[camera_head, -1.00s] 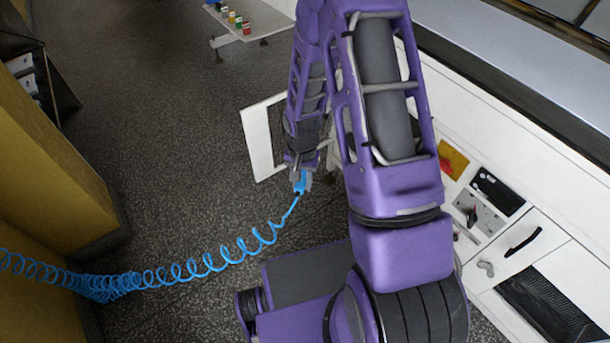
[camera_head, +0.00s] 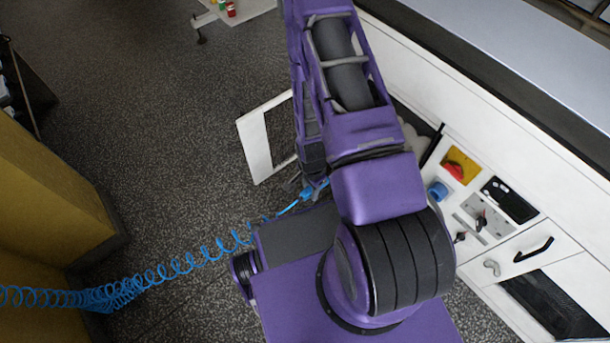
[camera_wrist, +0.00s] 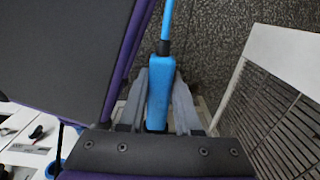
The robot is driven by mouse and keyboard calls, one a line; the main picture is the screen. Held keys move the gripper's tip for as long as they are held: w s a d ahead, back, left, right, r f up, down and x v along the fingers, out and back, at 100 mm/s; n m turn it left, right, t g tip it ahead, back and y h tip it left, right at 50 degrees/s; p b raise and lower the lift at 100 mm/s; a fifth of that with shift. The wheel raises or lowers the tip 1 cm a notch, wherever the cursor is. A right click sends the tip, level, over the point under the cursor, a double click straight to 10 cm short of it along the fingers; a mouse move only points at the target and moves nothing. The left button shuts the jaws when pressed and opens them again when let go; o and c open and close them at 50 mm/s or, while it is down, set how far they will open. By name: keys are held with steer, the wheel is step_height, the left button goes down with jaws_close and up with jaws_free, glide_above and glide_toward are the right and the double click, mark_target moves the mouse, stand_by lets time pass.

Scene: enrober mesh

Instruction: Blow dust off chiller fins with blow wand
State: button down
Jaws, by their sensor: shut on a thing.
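My gripper (camera_wrist: 158,95) is shut on the blue handle of the blow wand (camera_wrist: 159,85), with a grey finger on each side. In the head view my gripper (camera_head: 316,186) is low beside the white machine, mostly hidden behind my own arm. A short blue part of the wand (camera_head: 303,195) shows there, joined to the coiled blue air hose (camera_head: 190,262). The wand's nozzle is hidden. A white slatted panel (camera_wrist: 280,118) stands to the right in the wrist view. I cannot tell whether its slats are the chiller fins, and I see no dust clearly.
The white machine front (camera_head: 535,215) runs along the right, with a red knob on yellow (camera_head: 460,172) and a black handle (camera_head: 533,250). A white framed panel (camera_head: 256,150) stands out near my gripper. A yellow cabinet (camera_head: 45,200) is at left.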

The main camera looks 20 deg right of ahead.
steer(key=shift+w+d, duration=0.3)
steer(key=shift+d, duration=0.1)
steer(key=shift+w+d, duration=0.25)
steer(key=shift+d, duration=0.55)
steer(key=shift+w+d, duration=0.25)
steer(key=shift+d, duration=0.55)
steer(key=shift+w+d, duration=0.25)
steer(key=shift+d, duration=0.55)
